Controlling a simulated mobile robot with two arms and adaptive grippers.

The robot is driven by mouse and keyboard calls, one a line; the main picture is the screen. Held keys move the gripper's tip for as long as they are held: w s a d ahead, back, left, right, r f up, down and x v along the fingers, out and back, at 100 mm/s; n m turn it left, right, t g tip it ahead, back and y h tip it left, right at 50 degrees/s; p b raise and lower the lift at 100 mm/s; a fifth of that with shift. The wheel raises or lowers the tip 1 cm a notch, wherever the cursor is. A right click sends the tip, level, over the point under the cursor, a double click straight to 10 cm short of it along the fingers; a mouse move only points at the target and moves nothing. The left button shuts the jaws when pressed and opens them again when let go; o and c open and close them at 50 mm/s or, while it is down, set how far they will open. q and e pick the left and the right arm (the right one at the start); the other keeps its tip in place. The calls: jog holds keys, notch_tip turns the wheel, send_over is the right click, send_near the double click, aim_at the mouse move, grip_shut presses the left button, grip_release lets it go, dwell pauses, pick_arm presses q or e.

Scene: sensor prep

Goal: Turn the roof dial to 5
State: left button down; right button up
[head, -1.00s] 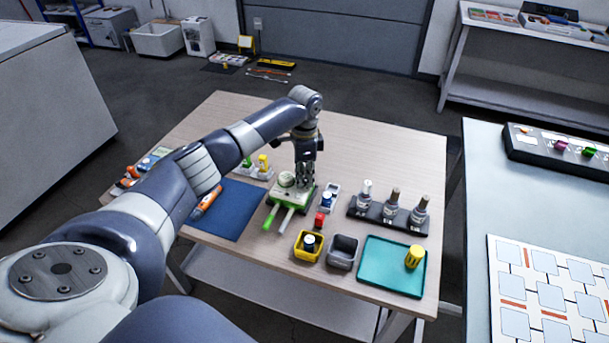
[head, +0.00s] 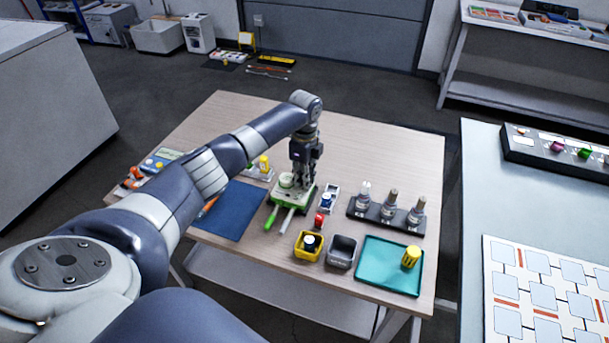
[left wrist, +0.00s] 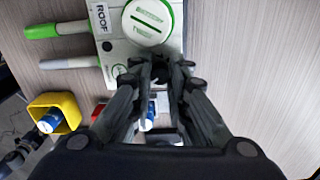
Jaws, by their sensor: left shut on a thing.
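The green and white box (head: 277,194) stands near the middle of the wooden table. In the left wrist view its label reads ROOF (left wrist: 101,18), and a large round white cap with green marks (left wrist: 148,20) sits on its top. My left gripper (head: 303,189) points down at the box's right side. In the left wrist view its fingertips (left wrist: 160,70) are closed together at the box's lower right part, below the cap. They are shut on the roof dial, which the fingers mostly hide, so its setting cannot be read. My right gripper is not in view.
A green handle (head: 272,217) and a pale handle stick out from the box's front. A bottle rack (head: 372,212) is right; a blue mat (head: 232,222) is left.

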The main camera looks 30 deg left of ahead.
pick_arm(q)
jog(key=shift+m, duration=0.5)
jog(key=c, duration=1.5)
grip_release()
jog(key=shift+r, duration=6)
